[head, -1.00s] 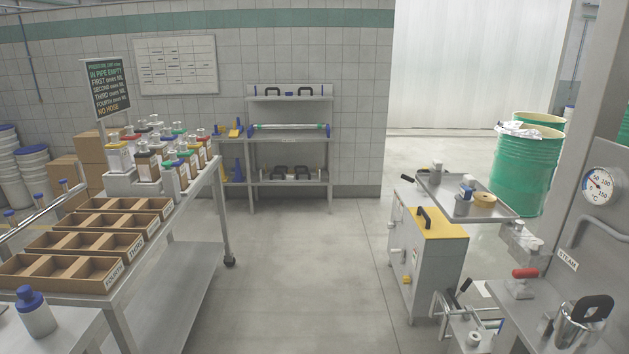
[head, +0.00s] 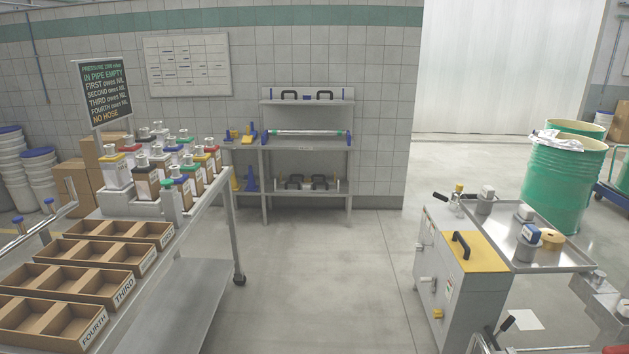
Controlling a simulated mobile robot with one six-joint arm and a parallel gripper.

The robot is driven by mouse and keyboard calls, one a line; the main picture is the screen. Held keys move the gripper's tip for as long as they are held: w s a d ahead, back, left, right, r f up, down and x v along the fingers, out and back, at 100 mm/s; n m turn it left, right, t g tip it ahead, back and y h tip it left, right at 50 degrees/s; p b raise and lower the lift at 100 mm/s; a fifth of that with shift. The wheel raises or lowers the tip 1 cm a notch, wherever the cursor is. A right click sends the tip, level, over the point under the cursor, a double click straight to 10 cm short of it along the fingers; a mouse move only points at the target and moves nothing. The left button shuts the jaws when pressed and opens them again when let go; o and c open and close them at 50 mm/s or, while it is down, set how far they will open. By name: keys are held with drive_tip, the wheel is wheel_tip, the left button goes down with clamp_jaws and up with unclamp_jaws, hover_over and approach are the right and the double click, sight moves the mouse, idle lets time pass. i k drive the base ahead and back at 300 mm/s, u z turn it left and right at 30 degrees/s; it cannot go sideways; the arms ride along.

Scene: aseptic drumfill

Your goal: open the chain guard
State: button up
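A grey metal cabinet (head: 463,290) stands at the right of the head view. Its yellow top (head: 478,252) carries a black handle (head: 461,245) and lies flat on it. This may be the chain guard, but no label that I can read confirms it. Latches or knobs (head: 424,280) show on the cabinet's left face, with a yellow knob (head: 437,313) low on its front.
A tray (head: 560,257) with small containers and a tape roll juts right of the cabinet. A bench with brown divided boxes (head: 93,285) and bottles fills the left. A shelf rack (head: 307,143) stands at the wall. The middle floor (head: 325,290) is clear.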

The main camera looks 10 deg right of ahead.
sight(473, 253)
drive_tip(key=i, duration=1.6)
drive_tip(key=z, duration=0.25)
drive_tip(key=i, duration=1.7)
drive_tip(key=z, duration=0.2)
